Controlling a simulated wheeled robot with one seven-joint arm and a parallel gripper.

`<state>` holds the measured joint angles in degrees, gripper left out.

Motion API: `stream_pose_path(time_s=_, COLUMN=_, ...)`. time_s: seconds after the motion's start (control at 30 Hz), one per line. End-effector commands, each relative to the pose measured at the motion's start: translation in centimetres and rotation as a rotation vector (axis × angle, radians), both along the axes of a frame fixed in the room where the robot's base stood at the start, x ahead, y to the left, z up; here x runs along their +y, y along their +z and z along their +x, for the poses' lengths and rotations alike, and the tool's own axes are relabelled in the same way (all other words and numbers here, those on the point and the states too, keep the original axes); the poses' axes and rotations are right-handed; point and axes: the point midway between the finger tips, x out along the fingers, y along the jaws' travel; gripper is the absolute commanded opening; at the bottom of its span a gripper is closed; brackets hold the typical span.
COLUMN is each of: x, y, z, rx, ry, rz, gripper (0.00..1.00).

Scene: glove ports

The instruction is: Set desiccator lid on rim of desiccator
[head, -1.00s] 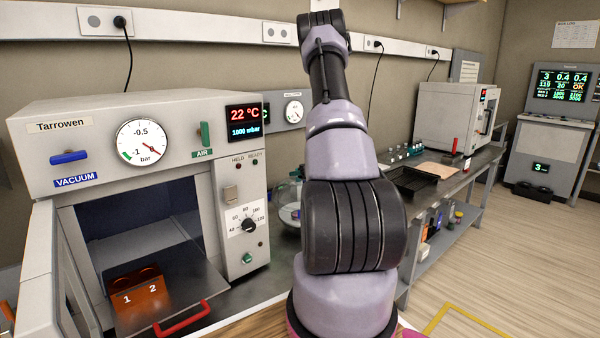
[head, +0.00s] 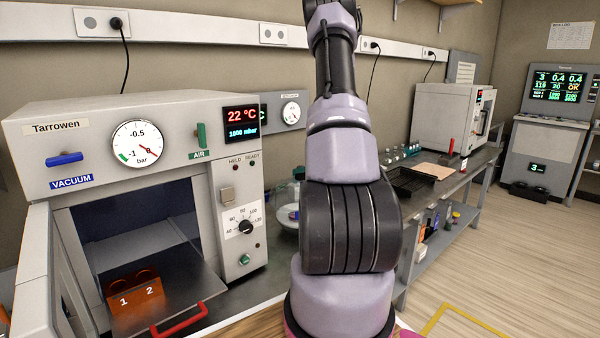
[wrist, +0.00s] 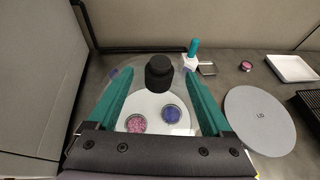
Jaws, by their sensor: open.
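The glass desiccator (wrist: 119,122) lies below my gripper in the wrist view, with a white plate (wrist: 152,108) holding a pink dish (wrist: 136,123) and a purple dish (wrist: 171,113). It also shows in the head view (head: 287,217), partly behind my arm. A black knob (wrist: 159,75), seemingly that of the clear desiccator lid, is above the plate. The lid appears to lie over the desiccator; its seating on the rim is hard to see. My gripper (wrist: 160,72) is open, its teal fingers on either side of the knob with gaps between.
A white block with a teal handle (wrist: 192,56), a small jar (wrist: 246,66) and a white tray (wrist: 292,68) stand behind. The vacuum oven (head: 120,190) stands left, door open.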

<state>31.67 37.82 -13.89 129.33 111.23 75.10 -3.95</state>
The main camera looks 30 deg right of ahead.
Motion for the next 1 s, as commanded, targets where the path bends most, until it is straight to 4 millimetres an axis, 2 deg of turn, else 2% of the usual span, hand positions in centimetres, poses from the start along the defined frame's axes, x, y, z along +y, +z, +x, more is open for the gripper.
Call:
stream_pose_path(time_s=0.1, x=0.0, y=0.9, z=-2.1, rx=-0.001, ry=-0.003, rz=0.001, gripper=0.84)
stream_pose_path(time_s=0.3, x=0.1, y=1.6, z=-3.9, rx=0.0, ry=-0.001, rz=0.001, gripper=0.84)
stream_pose_path(time_s=1.0, x=0.1, y=1.7, z=-4.2, rx=0.0, ry=0.0, rz=0.001, gripper=0.84)
